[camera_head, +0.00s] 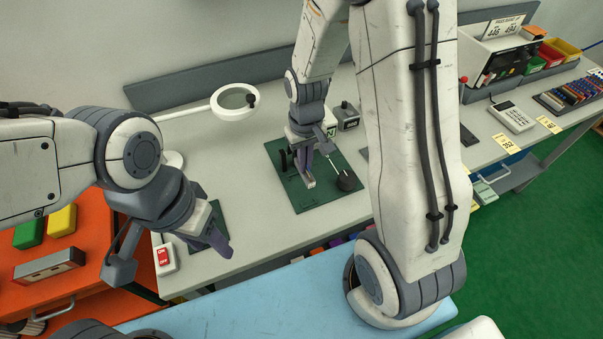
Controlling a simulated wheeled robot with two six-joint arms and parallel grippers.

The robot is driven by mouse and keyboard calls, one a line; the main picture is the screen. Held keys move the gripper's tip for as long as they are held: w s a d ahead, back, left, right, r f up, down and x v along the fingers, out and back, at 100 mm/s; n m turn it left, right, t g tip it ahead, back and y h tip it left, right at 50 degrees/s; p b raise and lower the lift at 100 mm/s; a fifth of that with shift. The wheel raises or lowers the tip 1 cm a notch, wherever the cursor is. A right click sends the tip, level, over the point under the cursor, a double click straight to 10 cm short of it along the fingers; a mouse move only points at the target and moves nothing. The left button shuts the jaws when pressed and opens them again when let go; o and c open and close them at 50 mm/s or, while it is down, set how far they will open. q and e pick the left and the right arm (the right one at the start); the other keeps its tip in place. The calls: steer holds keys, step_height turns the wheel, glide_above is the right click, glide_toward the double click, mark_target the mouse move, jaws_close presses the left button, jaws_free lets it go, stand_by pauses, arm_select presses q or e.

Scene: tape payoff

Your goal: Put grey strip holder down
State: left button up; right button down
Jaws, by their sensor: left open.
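My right gripper (306,172) points down over the green mat (315,200) in the middle of the bench. It appears shut on a small grey piece, which looks like the grey strip holder (309,183); the fingers hide most of it. I cannot tell whether the piece touches the mat. My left gripper (222,243) is open and empty, low over the front left of the bench above a small dark green pad (208,216).
A dark round knob (347,181) with a thin pale rod stands just right of my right gripper. A small grey block (348,117) is behind it. A magnifier lamp (235,101) stands at the back left, and a red-and-white switch (164,258) at the front left.

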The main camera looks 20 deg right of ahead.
steer(key=shift+s+a+f, duration=0.3)
steer(key=shift+a+f, duration=0.15)
steer(key=shift+a, duration=0.2)
steer(key=shift+f+p, duration=0.35)
steer(key=shift+f, duration=1.6)
steer(key=shift+f, duration=0.15)
steer(key=c, duration=1)
jaws_free()
steer(key=shift+c, duration=0.2)
step_height(320, 180, up, 12)
steer(key=b, duration=0.1)
steer(key=s+a+r+n, duration=0.3)
steer(key=s+a, duration=0.3)
steer(key=s, duration=0.3)
steer(key=s+a+r+n+y, duration=0.1)
steer(key=s+a+r+n, duration=0.2)
steer(key=s+a, duration=0.3)
steer(key=s+n, duration=0.1)
steer(key=s, duration=0.2)
steer(key=shift+a, duration=0.2)
